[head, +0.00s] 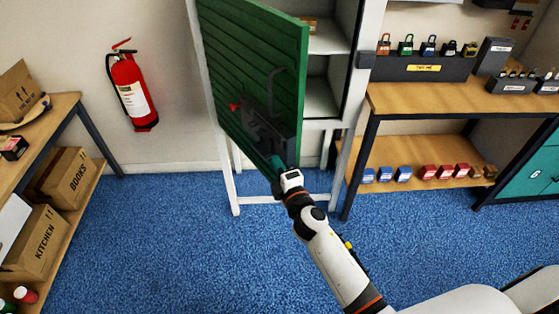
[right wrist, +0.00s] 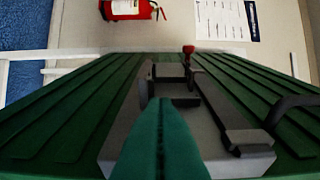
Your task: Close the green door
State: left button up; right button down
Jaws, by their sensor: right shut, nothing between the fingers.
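The green door (head: 233,62) of the white cabinet (head: 366,62) stands wide open in the head view, swung out to the left. Shelves show inside the cabinet. The door carries a dark curved handle (head: 276,88) and a grey latch plate (head: 262,122) with a red knob (head: 234,106). My right gripper (head: 277,163) is at the lower part of the door, close to the latch plate. In the right wrist view its teal fingers (right wrist: 160,145) are together and empty, in front of the latch plate (right wrist: 222,128). Contact cannot be told. My left gripper is out of view.
A fire extinguisher (head: 132,88) hangs on the wall left of the door. A wooden shelf with cartons (head: 66,176) stands at the left. A workbench (head: 446,98) with padlocks and small boxes stands right of the cabinet. Blue carpet (head: 160,240) is clear in front.

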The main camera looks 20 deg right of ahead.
jog(key=shift+d, duration=0.2)
jog(key=shift+w, duration=0.1)
